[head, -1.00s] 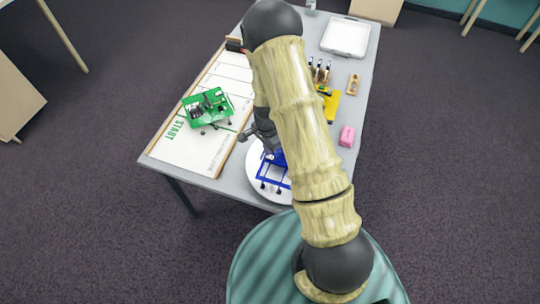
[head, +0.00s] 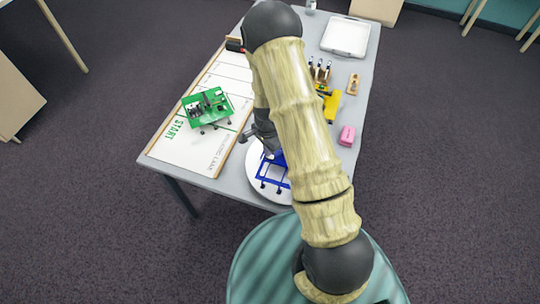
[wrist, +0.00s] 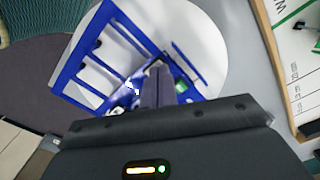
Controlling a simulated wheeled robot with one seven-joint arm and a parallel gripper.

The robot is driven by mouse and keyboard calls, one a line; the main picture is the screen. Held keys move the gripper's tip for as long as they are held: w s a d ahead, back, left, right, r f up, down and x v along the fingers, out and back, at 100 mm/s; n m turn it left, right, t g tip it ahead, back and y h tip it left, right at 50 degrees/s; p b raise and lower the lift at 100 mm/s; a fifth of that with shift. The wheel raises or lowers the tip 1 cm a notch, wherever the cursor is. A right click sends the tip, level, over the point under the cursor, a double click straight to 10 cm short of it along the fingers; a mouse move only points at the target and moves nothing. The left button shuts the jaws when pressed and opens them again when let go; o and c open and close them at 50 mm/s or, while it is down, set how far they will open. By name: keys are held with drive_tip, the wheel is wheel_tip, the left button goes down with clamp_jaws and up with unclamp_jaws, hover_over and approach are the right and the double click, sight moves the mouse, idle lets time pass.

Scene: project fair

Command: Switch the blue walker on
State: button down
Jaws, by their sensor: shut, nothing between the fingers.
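The blue walker (head: 270,180) is an open blue frame on a round white disc (head: 256,192) at the table's near edge, partly hidden behind my arm. In the wrist view the walker (wrist: 82,58) lies under my gripper, with a small green part (wrist: 181,87) beside the fingers. My gripper (wrist: 156,84) is shut and empty, its fingertips over the walker's body. I cannot tell whether they touch it. Its switch is not clearly visible. In the head view my gripper (head: 266,140) is just above the walker.
A green walker (head: 207,105) stands on the white START board (head: 190,143) to the left. A pink block (head: 346,136), a yellow object (head: 331,104) and a white tray (head: 346,37) are on the right side of the table.

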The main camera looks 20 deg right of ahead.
drive_tip(key=shift+f+b, duration=0.3)
drive_tip(key=shift+f, duration=0.2)
idle(0.3)
drive_tip(key=shift+r+p, duration=2.7)
drive_tip(key=shift+r, duration=0.85)
drive_tip(key=s+r+n+t, duration=0.1)
drive_tip(key=s+r+n, duration=0.5)
drive_tip(key=r, duration=0.5)
drive_tip(key=s+r+n+t+b, duration=0.1)
drive_tip(key=s+r+n, duration=0.6)
drive_tip(key=r, duration=0.4)
drive_tip(key=shift+s+t, duration=0.3)
drive_tip(key=shift+s, duration=0.45)
